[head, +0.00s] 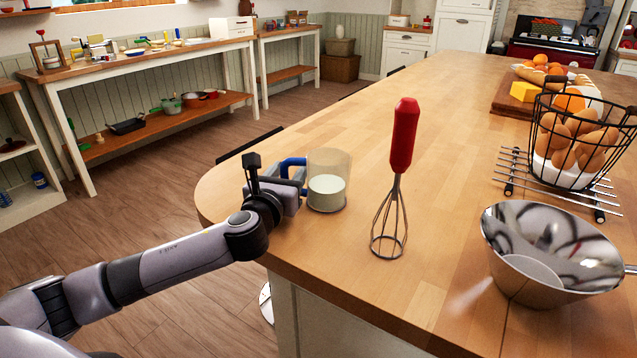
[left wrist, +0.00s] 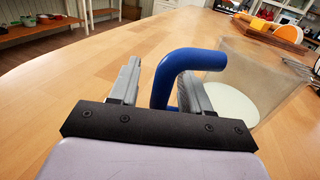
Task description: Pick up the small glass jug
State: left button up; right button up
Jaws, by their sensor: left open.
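The small glass jug (head: 328,190) stands upright on the wooden island top near its rounded left end. It is clear, has a blue handle, and holds something white in its lower part. My left gripper (head: 292,183) is at the handle, on the jug's left side. In the left wrist view the blue handle (left wrist: 185,72) rises between the two fingers of my left gripper (left wrist: 158,85). The fingers are open, with a gap left of the handle. The jug's clear body (left wrist: 262,75) is right of the fingers. My right gripper is not in view.
A red-handled whisk (head: 404,140) stands upright right of the jug. A shiny metal bowl (head: 530,270) is at the front right. A wire basket of eggs (head: 575,140) sits on a metal rack (head: 515,172) behind it. The island's middle (head: 450,130) is clear.

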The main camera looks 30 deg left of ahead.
pick_arm(q)
grip_shut()
jog(key=shift+r, duration=0.1)
notch_tip(320, 180, up, 20)
jog(key=p, duration=0.4)
